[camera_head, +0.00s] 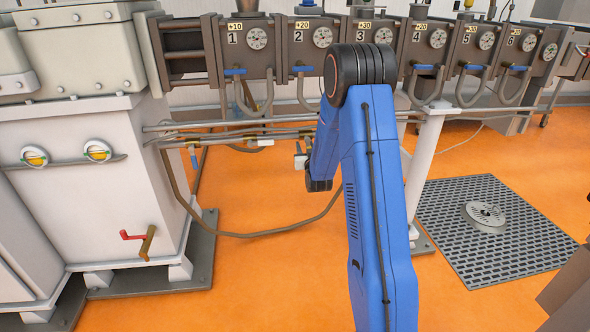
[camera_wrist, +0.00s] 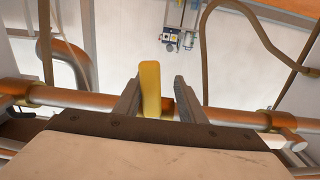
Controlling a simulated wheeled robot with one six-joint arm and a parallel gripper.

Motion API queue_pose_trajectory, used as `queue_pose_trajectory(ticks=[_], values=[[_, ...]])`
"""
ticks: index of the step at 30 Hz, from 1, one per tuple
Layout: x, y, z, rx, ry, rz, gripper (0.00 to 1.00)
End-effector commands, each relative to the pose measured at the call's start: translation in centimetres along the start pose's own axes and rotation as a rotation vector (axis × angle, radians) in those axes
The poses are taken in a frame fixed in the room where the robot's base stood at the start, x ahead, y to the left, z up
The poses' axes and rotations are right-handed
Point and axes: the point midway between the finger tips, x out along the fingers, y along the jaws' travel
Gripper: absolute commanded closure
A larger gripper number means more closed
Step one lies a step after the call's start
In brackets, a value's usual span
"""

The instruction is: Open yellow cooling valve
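In the wrist view, a yellow valve handle (camera_wrist: 150,90) stands upright at a copper-coloured pipe (camera_wrist: 90,100). My gripper (camera_wrist: 161,84) is open, with one finger on each side of the handle. The handle is close to the left finger; I cannot tell whether they touch. A clear gap lies between the handle and the right finger. In the head view my blue arm reaches down toward the pipes, and I cannot make out the yellow handle or a clear gripper outline there.
A row of numbered grey units with gauges (camera_head: 257,37) and blue levers stands above the horizontal pipes (camera_head: 240,124). A white cabinet (camera_head: 95,200) with a red lever (camera_head: 132,236) is at left. A hose (camera_head: 260,233) hangs below. Orange floor is open around a grate (camera_head: 480,250).

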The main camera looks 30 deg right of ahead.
Motion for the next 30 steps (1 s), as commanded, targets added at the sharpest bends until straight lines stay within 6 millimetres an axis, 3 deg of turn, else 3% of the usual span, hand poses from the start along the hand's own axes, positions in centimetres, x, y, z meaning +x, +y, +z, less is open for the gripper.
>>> queue_pose_trajectory(ticks=[30], values=[[-15.1, 0.0, 0.0, -0.003, -0.002, 0.000, 0.64]])
